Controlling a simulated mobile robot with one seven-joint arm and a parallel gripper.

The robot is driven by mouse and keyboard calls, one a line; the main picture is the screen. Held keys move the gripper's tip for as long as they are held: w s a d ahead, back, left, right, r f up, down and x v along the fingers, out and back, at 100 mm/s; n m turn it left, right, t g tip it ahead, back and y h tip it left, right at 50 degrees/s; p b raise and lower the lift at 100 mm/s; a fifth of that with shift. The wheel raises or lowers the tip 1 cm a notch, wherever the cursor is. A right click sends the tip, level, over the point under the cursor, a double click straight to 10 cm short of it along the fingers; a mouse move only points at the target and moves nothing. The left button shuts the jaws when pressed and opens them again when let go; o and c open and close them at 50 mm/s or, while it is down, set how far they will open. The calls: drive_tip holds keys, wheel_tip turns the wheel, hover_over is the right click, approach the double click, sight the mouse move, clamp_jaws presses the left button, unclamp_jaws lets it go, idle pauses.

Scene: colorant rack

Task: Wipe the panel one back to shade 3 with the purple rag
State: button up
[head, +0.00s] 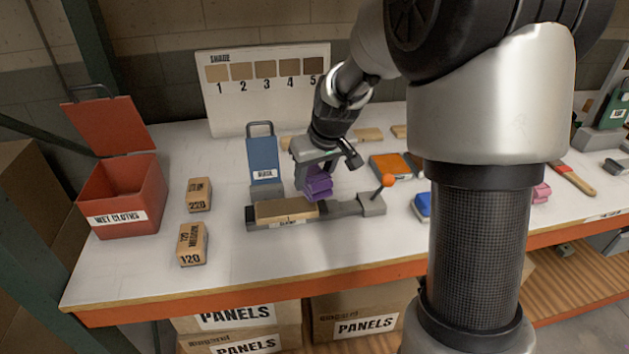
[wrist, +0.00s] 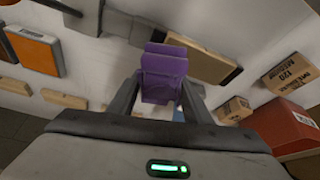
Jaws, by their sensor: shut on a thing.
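My gripper (head: 318,168) is shut on the folded purple rag (head: 318,186). In the wrist view the rag (wrist: 163,75) sits between the two fingers. The rag is just above the right end of a light tan wooden panel (head: 285,209); I cannot tell whether it touches. The panel lies in a grey clamp holder (head: 345,208) with an orange-knobbed lever (head: 387,181). It also shows in the wrist view (wrist: 205,62). The shade board (head: 230,105) at the back shows swatches 1 to 5, light to dark, with shade 3 (head: 265,69) in the middle.
A red open-lidded wet cloths bin (head: 122,205) stands at the left. Two sanding blocks (head: 200,195) (head: 191,244) lie beside it. A blue holder (head: 263,160) stands behind the panel. An orange pad (head: 391,166) and a blue item (head: 422,205) lie to the right. The front table strip is clear.

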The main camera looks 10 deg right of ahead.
drive_tip(key=shift+r+p, duration=1.15)
drive_tip(key=shift+r, duration=0.95)
